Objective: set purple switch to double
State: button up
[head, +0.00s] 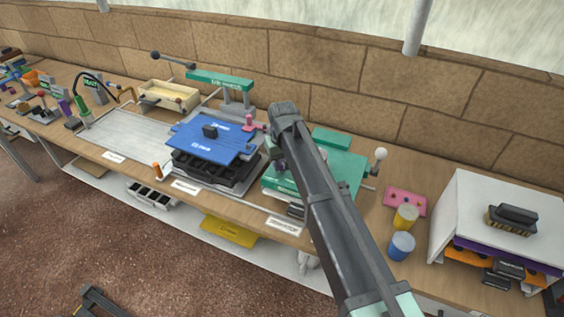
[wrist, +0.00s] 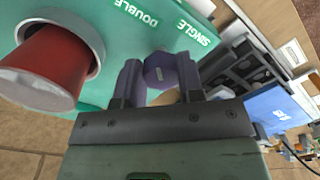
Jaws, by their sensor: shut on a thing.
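The purple switch (wrist: 160,72) is a faceted knob on the face of a green machine (wrist: 108,45) in the wrist view. White lettering DOUBLE (wrist: 137,12) and SINGLE (wrist: 195,34) is on that face beyond the knob. My gripper (wrist: 158,62) has a finger on each side of the knob and is shut on it. I cannot tell for sure which word the knob points to. In the head view the green machine (head: 345,172) is partly behind my arm, and the switch is hidden there.
A large red button (wrist: 45,65) in a pale ring sticks out close to my fingers. In the head view a blue board (head: 205,140) on black trays is left of the machine. Yellow (head: 405,217) and blue (head: 401,245) cups stand to its right.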

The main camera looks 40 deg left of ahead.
jog(key=n, duration=0.5)
jog(key=shift+w, duration=0.1)
dwell(0.4)
jog(key=o, duration=0.9)
jog(key=shift+o, duration=0.2)
notch_tip(320, 180, up, 11)
jog(key=p, duration=1)
jog(key=shift+p, duration=0.4)
jog(key=shift+f, duration=0.1)
